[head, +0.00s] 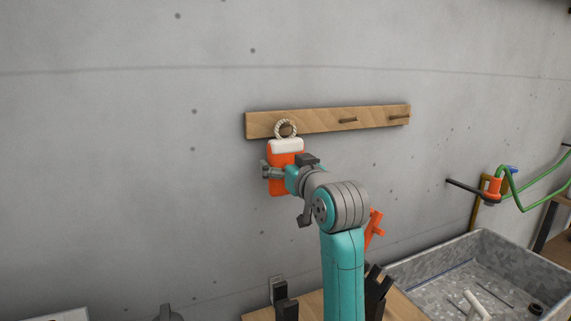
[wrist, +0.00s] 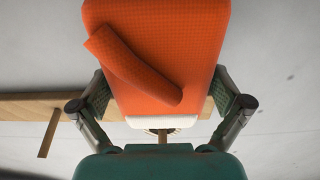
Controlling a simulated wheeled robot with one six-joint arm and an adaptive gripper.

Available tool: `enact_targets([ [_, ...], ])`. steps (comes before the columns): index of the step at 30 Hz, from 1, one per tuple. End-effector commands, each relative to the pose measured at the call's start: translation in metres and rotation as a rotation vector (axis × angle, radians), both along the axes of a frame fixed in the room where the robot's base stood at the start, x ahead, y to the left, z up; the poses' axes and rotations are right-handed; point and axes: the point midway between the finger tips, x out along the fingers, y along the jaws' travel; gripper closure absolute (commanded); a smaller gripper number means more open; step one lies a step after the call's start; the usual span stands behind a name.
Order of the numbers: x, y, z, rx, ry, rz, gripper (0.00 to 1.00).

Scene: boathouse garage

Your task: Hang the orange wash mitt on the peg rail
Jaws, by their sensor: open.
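The orange wash mitt (head: 284,186) hangs upright against the wall below the left end of the wooden peg rail (head: 330,118). Its white cuff is at the top, and its rope loop (head: 286,120) lies at the leftmost peg, seemingly around it. My gripper (head: 285,168) is open at the mitt, partly hiding it. In the wrist view the mitt (wrist: 190,45) fills the space between the spread fingers (wrist: 162,96), its thumb towards the camera; whether the pads touch it is unclear. The rail (wrist: 30,107) and a peg also show there.
The middle and right pegs are bare. Below are a wooden worktop (head: 312,306) with dark items, an orange object (head: 374,230) partly behind my arm, and a grey stone-like basin (head: 425,268). A green hose (head: 540,205) hangs at right. The wall around the rail is clear.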

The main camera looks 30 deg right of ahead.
Motion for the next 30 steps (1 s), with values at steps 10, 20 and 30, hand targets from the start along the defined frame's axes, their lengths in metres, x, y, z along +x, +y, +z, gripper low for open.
enact_targets([
  [10,-0.045,0.008,0.000,-0.001,-0.003,-0.002,0.00],
  [20,-0.101,0.020,0.000,-0.001,-0.002,0.000,0.00],
  [30,-0.117,0.024,0.000,0.000,0.000,0.000,0.00],
])
